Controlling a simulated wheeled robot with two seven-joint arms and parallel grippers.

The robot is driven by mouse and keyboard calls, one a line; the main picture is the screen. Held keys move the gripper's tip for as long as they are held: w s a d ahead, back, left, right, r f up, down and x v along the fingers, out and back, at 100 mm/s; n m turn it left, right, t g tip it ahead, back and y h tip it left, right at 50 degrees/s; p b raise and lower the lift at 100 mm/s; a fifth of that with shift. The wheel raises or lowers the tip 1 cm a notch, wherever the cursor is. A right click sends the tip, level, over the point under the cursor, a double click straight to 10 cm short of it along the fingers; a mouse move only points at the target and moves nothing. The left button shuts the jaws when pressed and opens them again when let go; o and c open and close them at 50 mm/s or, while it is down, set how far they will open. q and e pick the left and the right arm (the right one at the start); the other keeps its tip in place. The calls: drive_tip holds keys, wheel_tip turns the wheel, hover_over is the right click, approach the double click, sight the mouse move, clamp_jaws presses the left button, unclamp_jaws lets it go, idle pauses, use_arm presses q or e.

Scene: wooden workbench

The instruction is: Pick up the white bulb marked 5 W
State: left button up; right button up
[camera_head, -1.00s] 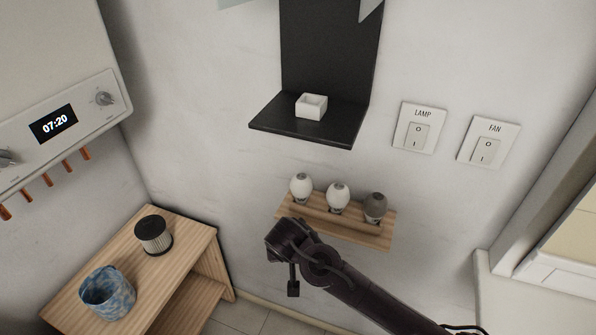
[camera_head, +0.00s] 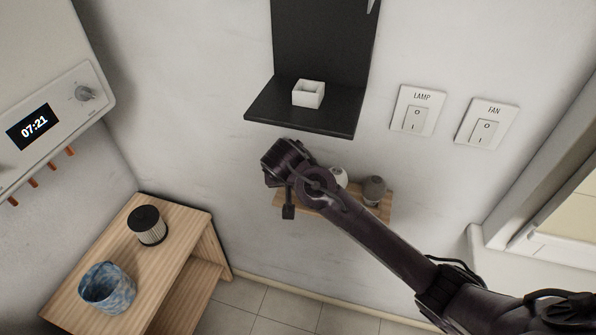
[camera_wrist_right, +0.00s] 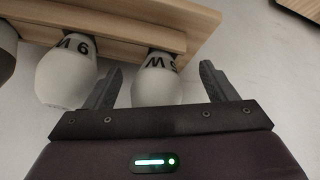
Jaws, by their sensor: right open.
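The white bulb marked 5 W (camera_wrist_right: 155,84) hangs from a wooden rack in the right wrist view, its lettering upside down there. My right gripper (camera_wrist_right: 160,70) is open, with one finger on each side of this bulb; I cannot tell whether either touches it. In the head view my right gripper (camera_head: 283,165) covers the left end of the rack, hiding this bulb. A second white bulb (camera_wrist_right: 66,80), its marking upside down and reading 6 W or 9 W, sits just beyond the left finger; it is partly visible in the head view (camera_head: 339,175). My left gripper is out of view.
A grey bulb (camera_head: 374,189) stands at the right end of the wooden rack (camera_head: 362,215). A black shelf (camera_head: 300,119) with a small white box (camera_head: 308,94) juts out above. Lamp and fan switches (camera_head: 417,110) are right. A wooden bench (camera_head: 195,230) is lower left.

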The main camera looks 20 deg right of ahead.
drive_tip(key=w, duration=0.1)
drive_tip(key=w+d+p, duration=0.1)
drive_tip(key=w, duration=0.1)
drive_tip(key=shift+d+f, duration=0.2)
drive_tip(key=shift+d, duration=0.15)
drive_tip(key=shift+w+f, duration=0.15)
drive_tip(key=shift+f, duration=0.15)
drive_tip(key=c, duration=1)
